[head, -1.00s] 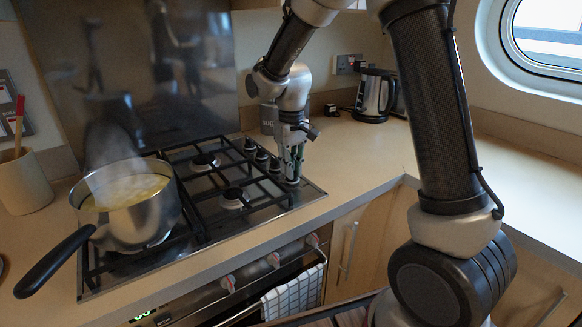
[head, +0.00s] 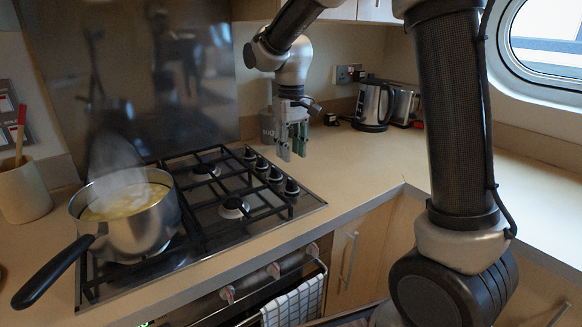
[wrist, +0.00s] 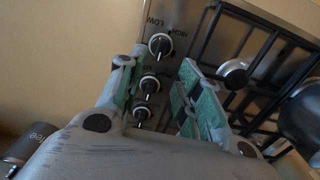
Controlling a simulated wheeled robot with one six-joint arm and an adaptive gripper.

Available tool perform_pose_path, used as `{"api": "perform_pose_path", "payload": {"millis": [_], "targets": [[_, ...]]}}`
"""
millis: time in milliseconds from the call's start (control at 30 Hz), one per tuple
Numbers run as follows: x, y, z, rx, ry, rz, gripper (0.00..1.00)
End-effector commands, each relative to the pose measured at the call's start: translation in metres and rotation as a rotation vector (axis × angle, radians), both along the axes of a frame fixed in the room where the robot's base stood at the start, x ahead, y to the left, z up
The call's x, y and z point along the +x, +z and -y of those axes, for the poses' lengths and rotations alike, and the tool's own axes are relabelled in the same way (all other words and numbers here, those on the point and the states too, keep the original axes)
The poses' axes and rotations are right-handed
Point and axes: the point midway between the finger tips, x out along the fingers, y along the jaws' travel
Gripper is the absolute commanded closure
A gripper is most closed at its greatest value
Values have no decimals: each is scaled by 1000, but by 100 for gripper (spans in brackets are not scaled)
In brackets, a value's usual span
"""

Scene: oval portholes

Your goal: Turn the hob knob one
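The hob (head: 222,270) has a row of black knobs along its right side. The front knob (head: 292,187) stands nearest me, with another knob (head: 275,175) just behind it and more further back. My gripper (head: 293,154) hangs above the counter side of the row, fingers pointing down, apart and empty. It touches no knob. In the wrist view, several knobs with pale rims show between and beyond the open fingers (wrist: 157,75), the largest (wrist: 161,45) beside printed "LOW" and "HIGH" marks. I cannot tell which knob is one, nor the exact angle of each.
A kettle (head: 373,104) and toaster (head: 403,107) stand at the back right. A utensil pot (head: 22,192) is at left. The right counter (head: 350,165) is clear.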

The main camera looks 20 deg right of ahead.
Motion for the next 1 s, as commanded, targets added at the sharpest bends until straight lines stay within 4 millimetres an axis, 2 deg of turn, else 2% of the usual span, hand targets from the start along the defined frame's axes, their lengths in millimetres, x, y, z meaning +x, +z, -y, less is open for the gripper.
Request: {"api": "perform_pose_path", "payload": {"millis": [100, 267, 600, 667, 733, 800, 1000], "targets": [[0, 20, 0, 1, 0, 2, 65], [0, 32, 0, 0, 0, 0, 65], [1, 34, 0, 1, 1, 4, 65], [-3, 28, 1, -1, 3, -3, 65], [-14, 16, 5, -8, 4, -27, 65], [-39, 13, 15, -10, 2, -33, 65], [-118, 32, 64, 9, -60, 30, 65]]}}
